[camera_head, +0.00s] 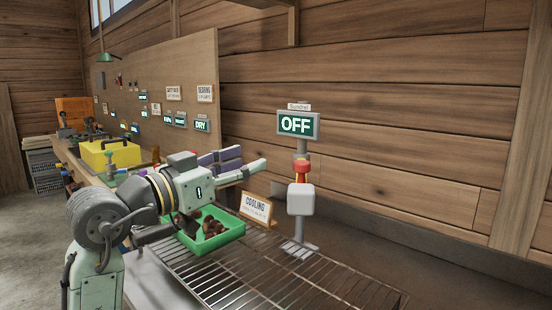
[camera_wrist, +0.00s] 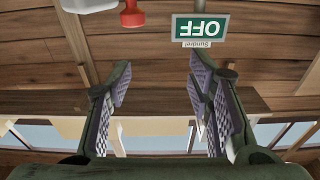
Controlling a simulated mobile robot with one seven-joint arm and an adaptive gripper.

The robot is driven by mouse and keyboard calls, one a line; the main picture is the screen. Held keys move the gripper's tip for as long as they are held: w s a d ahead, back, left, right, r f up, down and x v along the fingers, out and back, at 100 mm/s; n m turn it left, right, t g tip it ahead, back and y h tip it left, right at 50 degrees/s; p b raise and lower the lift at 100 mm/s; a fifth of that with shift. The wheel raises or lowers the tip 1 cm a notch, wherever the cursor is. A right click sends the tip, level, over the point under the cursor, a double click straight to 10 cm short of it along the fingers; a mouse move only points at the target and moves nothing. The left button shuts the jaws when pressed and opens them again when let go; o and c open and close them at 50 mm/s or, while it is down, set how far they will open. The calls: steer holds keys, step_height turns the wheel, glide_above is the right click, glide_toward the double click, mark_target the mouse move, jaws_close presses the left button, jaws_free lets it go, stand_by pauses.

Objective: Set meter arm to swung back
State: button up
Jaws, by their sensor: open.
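A meter post (camera_head: 301,146) stands at the back of the wire rack. Its screen (camera_head: 297,124) reads OFF, under a small label that seems to say Sundrel. Below the screen are a red part (camera_head: 302,166) and a pale grey block (camera_head: 301,199); I cannot tell which part is the meter arm. My gripper (camera_head: 250,161) is open and empty, left of the post and apart from it. In the wrist view, its purple-padded fingers (camera_wrist: 160,78) are spread. The screen (camera_wrist: 201,29) shows upside down there, with the red part (camera_wrist: 132,14) and grey block cut off at the top.
A green tray (camera_head: 222,240) of chestnuts sits below my gripper on the wire rack (camera_head: 265,285). A COOLING sign (camera_head: 256,208) stands between tray and post. A yellow box (camera_head: 110,155) is on the bench at left. The rack's front right is clear.

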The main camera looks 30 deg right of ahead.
mark_target(296, 164)
steer(key=d+p, duration=0.1)
steer(key=d, duration=0.3)
steer(key=d+f+g+p, duration=0.1)
steer(key=d, duration=0.4)
steer(key=d+m+g+p, duration=0.1)
steer(key=d, duration=0.3)
steer(key=shift+w+d+f, duration=0.15)
steer(key=shift+w+f, duration=0.1)
steer(key=shift+f, duration=0.05)
steer(key=shift+c, duration=0.3)
jaws_close()
